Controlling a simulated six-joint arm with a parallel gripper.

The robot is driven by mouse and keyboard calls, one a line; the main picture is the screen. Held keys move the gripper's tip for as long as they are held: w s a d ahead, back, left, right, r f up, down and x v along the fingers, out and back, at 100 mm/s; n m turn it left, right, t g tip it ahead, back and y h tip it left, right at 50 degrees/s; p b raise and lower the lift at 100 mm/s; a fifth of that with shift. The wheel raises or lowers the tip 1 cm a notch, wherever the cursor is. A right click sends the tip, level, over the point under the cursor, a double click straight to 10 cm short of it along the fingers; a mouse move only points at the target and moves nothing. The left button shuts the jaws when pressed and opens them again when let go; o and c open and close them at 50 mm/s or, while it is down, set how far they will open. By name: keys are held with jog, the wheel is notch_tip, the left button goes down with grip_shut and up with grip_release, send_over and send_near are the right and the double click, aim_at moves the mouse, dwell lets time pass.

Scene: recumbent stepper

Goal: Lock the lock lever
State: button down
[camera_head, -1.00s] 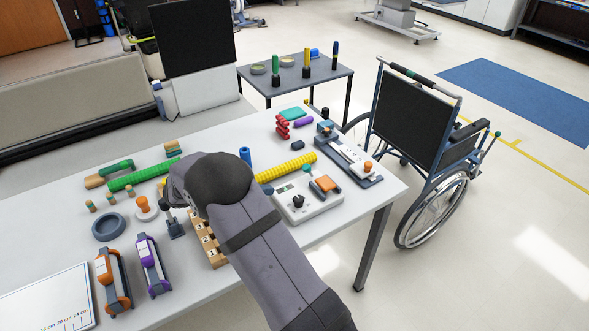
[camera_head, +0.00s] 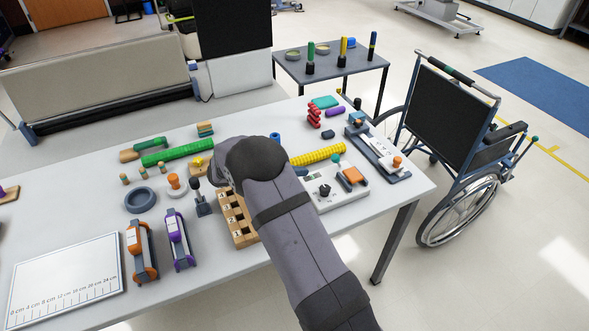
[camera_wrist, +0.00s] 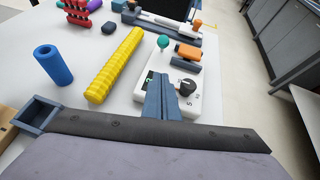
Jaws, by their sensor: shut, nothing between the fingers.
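A white control box (camera_head: 340,193) stands on the table. In the wrist view the white box (camera_wrist: 146,88) carries a teal ball-topped lever (camera_wrist: 163,42), an orange rocker (camera_wrist: 188,53) and a black dial (camera_wrist: 187,86) with numbers. The teal ball also shows in the head view (camera_head: 335,158). I cannot tell for sure which part is the lock lever. My gripper (camera_wrist: 163,80) is shut and empty, its fingertips over the box's near part, left of the black dial. Whether they touch it is unclear. The arm hides the gripper in the head view.
A yellow ribbed roll (camera_wrist: 115,65) and a blue cylinder (camera_wrist: 53,65) lie left of the box. A slider device with an orange knob (camera_head: 397,162) is behind it. A numbered wooden block (camera_head: 236,220) and a black-knobbed lever (camera_head: 203,204) stand left. A wheelchair (camera_head: 450,150) stands right.

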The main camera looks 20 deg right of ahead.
aim_at(337, 162)
jog(key=p+x, duration=0.1)
jog(key=x, duration=0.5)
jog(key=shift+s+d, duration=0.1)
jog(key=shift+d, duration=0.1)
jog(key=shift+w+d+r+p, duration=0.15)
jog(key=shift+d+p, duration=0.15)
jog(key=shift+d, duration=0.25)
jog(key=shift+w+d+r+p, duration=0.15)
jog(key=shift+d+p, duration=0.15)
jog(key=shift+d, duration=0.25)
jog(key=shift+w+d+r, duration=0.15)
jog(key=shift+d, duration=0.7)
jog(key=shift+r+p, duration=0.2)
jog(key=shift+p, duration=0.3)
